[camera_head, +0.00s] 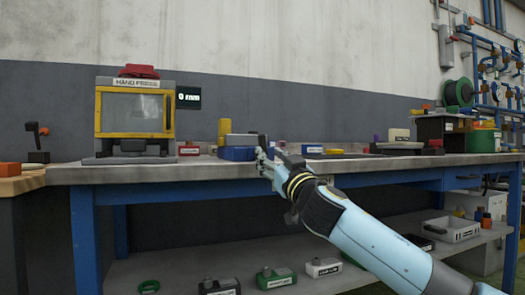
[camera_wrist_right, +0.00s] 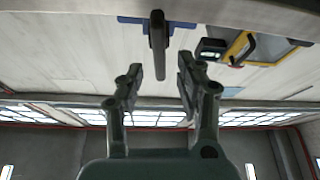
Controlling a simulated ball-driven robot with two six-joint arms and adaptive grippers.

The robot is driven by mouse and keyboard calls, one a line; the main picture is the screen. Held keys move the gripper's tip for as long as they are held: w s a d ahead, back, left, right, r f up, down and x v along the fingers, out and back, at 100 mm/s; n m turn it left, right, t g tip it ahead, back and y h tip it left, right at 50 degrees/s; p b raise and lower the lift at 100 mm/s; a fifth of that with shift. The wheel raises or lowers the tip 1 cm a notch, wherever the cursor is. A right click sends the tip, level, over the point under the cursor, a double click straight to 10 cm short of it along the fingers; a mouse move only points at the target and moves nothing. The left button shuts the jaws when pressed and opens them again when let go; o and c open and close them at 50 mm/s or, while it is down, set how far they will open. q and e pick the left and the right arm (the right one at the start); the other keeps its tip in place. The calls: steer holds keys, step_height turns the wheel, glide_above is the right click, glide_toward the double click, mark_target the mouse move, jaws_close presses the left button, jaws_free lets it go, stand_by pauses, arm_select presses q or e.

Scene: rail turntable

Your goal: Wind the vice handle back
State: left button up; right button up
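The vice (camera_head: 238,153), blue with a grey upper part, stands near the bench's front edge in the head view, just left of my right gripper (camera_head: 264,158). In the right wrist view a blue part (camera_wrist_right: 130,20) shows at the top edge. A dark bar (camera_wrist_right: 157,35), which looks like the vice handle, sticks out from it toward the gap of my right gripper (camera_wrist_right: 160,76). The two fingers are apart, one on each side of the bar's end. I cannot tell whether either finger touches it. My left gripper is in neither view.
The hand press (camera_head: 134,111) with a yellow frame stands left on the bench (camera_head: 120,174). A yellow block (camera_head: 224,128) is behind the vice. Small blocks and a green spool (camera_head: 460,93) are to the right. A lower shelf (camera_head: 180,270) holds several items.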

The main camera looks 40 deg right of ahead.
mark_target(266, 152)
steer(key=x, duration=0.5)
steer(key=shift+p, duration=0.4)
steer(key=shift+c, duration=0.3)
jaws_close()
